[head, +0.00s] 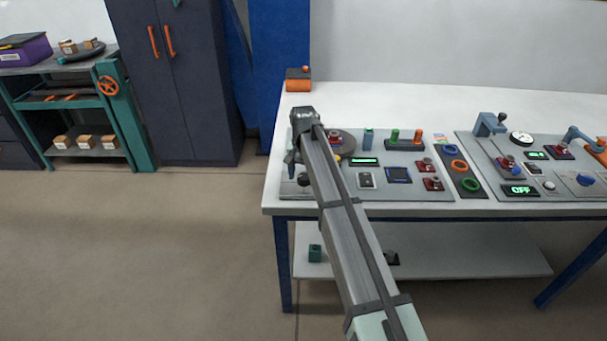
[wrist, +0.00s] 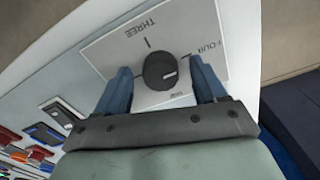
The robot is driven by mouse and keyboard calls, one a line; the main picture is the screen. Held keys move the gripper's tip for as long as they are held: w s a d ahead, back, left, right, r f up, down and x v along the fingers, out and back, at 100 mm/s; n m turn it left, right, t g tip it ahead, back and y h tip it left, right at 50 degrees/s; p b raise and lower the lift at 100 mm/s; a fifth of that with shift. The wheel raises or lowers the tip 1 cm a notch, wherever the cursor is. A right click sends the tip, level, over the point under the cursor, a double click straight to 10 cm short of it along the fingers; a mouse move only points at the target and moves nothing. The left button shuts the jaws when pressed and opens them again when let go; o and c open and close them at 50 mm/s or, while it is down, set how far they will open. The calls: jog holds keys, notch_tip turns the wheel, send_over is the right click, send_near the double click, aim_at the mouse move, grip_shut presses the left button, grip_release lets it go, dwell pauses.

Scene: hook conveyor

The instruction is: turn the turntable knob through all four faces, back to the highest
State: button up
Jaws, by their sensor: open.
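The black round knob (wrist: 160,70) sits on a light plate (wrist: 105,50) in the wrist view. The plate carries the words THREE and FOUR. A short white mark on the knob lies to the right of its centre; I cannot tell exactly which label it points at. My gripper (wrist: 161,77) is open, with one blue finger on each side of the knob; a gap shows at least on the right. In the head view my gripper (head: 292,160) is over the left end of the control panel, near a small dark knob (head: 303,180).
The grey panel (head: 400,165) holds buttons, switches and small displays to the right of my arm. A second panel (head: 470,145) with levers stands farther right. The white table (head: 400,98) is bare behind them, except for an orange and dark block (head: 298,82) at the back left.

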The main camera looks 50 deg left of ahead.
jog(key=shift+c, duration=0.4)
jog(key=c, duration=1)
jog(key=n, duration=0.4)
jog(key=shift+n, duration=0.3)
jog(key=n, duration=0.4)
jog(key=shift+w+d+n, duration=0.1)
jog(key=shift+w+n, duration=0.05)
jog(key=shift+n, duration=0.15)
jog(key=n, duration=0.4)
jog(key=shift+w, duration=0.1)
jog(key=shift+w+n, duration=0.1)
jog(key=shift+n, duration=2.2)
